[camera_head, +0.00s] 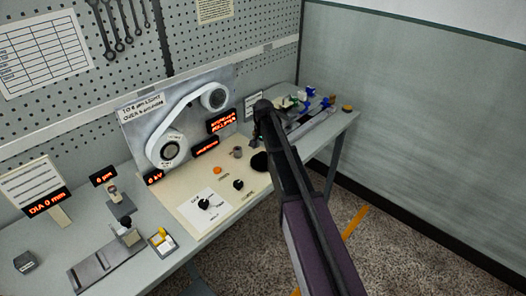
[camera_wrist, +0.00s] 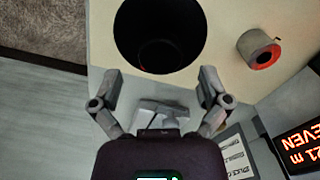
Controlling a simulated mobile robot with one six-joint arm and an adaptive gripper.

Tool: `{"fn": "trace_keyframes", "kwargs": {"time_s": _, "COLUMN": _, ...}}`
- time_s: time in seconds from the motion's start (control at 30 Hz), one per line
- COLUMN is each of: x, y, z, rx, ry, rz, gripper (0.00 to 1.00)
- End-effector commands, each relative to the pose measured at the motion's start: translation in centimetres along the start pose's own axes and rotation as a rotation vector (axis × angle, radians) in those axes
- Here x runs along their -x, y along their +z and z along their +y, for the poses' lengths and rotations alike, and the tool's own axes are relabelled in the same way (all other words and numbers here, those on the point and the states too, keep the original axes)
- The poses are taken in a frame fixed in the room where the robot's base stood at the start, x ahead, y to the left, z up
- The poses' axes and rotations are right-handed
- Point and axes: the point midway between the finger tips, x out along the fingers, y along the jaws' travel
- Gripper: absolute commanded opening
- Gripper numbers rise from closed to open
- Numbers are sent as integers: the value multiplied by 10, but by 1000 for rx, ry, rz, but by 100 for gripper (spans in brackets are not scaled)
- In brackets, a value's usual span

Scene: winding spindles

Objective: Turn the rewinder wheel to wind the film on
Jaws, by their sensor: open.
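On the upright panel in the head view, a pale band of film (camera_head: 180,113) runs between a larger lower-left roll (camera_head: 169,149) and a smaller upper-right roll (camera_head: 214,97). No label I can read tells which is the rewinder wheel. My gripper (camera_wrist: 160,76) is open and empty, its fingers spread in the wrist view. In the head view my arm hides most of the gripper, right of the panel.
The cream console (camera_head: 228,203) carries knobs and an orange button (camera_head: 217,170). Small fixtures (camera_head: 305,100) crowd the bench's far right end. A slide fixture (camera_head: 105,258) sits at front left.

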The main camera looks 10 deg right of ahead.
Motion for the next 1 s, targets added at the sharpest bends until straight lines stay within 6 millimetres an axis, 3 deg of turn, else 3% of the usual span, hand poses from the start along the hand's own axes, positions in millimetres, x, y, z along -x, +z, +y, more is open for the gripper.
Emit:
{"fn": "trace_keyframes", "kwargs": {"time_s": 0.03, "x": 10, "y": 0, "z": 0, "rx": 66, "ry": 0, "rz": 0, "gripper": 96}}
{"fn": "trace_keyframes", "kwargs": {"time_s": 1.0, "x": 98, "y": 1, "z": 0, "rx": 1460, "ry": 0, "rz": 0, "gripper": 96}}
